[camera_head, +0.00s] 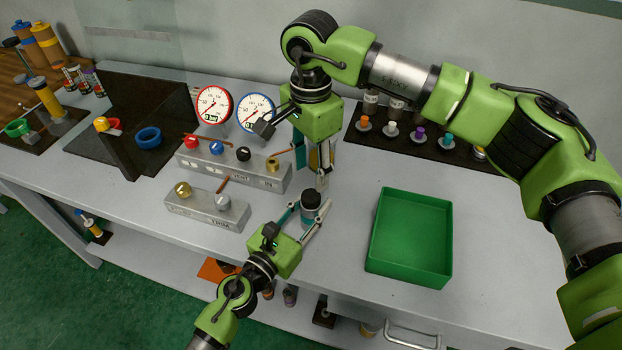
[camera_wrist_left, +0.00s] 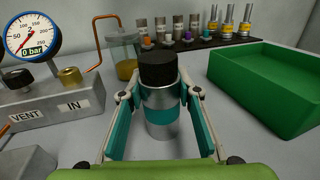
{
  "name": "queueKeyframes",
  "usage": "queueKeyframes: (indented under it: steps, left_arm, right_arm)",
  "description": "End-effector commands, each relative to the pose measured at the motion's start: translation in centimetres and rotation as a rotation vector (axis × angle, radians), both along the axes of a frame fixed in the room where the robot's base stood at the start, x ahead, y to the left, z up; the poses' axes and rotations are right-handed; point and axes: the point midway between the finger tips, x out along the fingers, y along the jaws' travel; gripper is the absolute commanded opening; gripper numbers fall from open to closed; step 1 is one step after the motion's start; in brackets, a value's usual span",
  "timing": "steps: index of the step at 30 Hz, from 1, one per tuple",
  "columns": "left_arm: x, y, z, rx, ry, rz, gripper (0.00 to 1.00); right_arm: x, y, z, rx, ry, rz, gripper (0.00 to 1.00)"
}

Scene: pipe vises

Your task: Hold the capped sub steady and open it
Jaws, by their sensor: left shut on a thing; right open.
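The capped sub is a small upright cylinder with a black cap (camera_head: 311,197) on a silver body with a teal band. In the left wrist view, its black cap (camera_wrist_left: 158,69) and silver body (camera_wrist_left: 161,98) show between the fingers. My left gripper (camera_head: 309,216) is shut on the body from the front, and the cap stands clear above the fingers. My right gripper (camera_head: 312,172) is open and points down, above and slightly behind the cap. No gap is clear between its fingertips and the cap in the head view. It does not show in the left wrist view.
A green tray (camera_head: 373,247) stands to the right, empty. Valve blocks (camera_head: 235,173) and two gauges (camera_head: 213,105) are at the left. A jar with yellow contents (camera_wrist_left: 125,58) stands behind the sub. A dark rack (camera_head: 440,142) of small coloured parts is at the back right.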

Motion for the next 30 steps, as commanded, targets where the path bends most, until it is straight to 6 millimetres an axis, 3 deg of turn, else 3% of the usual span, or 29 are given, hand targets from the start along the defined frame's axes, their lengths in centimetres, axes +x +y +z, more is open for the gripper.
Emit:
queueKeyframes:
  steps: [30]
  left_arm:
    - [0.00,0.02,-0.01,0.000,0.000,0.000,0.00]
  right_arm:
    - [0.04,0.01,0.04,0.000,-0.002,-1.872,0.42]
